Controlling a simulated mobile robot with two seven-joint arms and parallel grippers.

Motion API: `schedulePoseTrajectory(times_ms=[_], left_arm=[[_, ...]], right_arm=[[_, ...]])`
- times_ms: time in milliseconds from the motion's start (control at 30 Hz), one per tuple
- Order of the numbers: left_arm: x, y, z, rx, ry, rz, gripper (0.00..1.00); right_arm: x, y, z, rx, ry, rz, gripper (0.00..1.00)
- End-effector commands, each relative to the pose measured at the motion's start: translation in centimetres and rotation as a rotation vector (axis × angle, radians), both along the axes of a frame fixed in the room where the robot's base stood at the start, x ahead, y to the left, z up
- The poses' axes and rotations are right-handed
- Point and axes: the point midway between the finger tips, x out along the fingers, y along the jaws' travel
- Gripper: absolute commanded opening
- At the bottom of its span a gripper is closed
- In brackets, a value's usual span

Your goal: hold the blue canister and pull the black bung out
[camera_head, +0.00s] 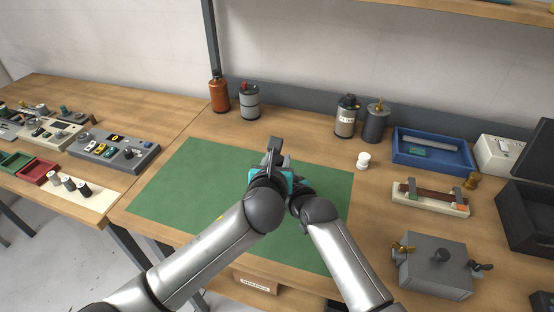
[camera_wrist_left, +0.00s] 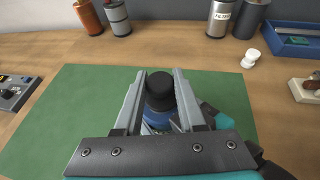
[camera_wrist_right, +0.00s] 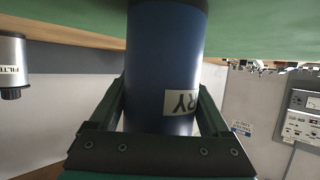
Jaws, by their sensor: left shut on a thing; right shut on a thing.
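The blue canister (camera_wrist_right: 162,65) shows large in the right wrist view, with a pale label ending in "RY" upside down. My right gripper (camera_wrist_right: 165,100) is shut on its body, one finger on each side. In the left wrist view the black bung (camera_wrist_left: 160,88) is above the blue canister (camera_wrist_left: 158,120), and my left gripper (camera_wrist_left: 161,80) is shut on the bung from both sides. Whether the bung is fully seated is hidden by the fingers. In the head view my left gripper (camera_head: 274,150) and the right one meet over the mat, mostly hiding canister and bung.
The green mat (camera_head: 185,185) is otherwise clear. Behind it stand an orange canister (camera_head: 219,95), a grey canister (camera_head: 250,101), a silver canister (camera_head: 346,117) and a dark canister (camera_head: 375,124). A blue tray (camera_head: 400,159) and a grey box (camera_head: 435,267) lie right.

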Motion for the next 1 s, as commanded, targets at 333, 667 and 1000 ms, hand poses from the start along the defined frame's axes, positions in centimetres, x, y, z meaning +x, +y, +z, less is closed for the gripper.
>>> schedulePoseTrajectory(times_ms=[333, 667, 1000], left_arm=[[0.00, 0.08, -0.04, 0.001, 0.001, 0.002, 0.00], [0.01, 0.12, 0.01, 0.002, 0.001, 0.002, 0.00], [0.01, 0.12, 0.01, 0.001, 0.001, 0.003, 0.00]], right_arm=[[0.01, -0.04, -0.03, 0.000, 0.001, -0.001, 0.00], [0.02, -0.06, -0.03, 0.001, 0.002, -0.002, 0.00], [0.02, -0.06, -0.03, 0.000, 0.001, -0.001, 0.00]])
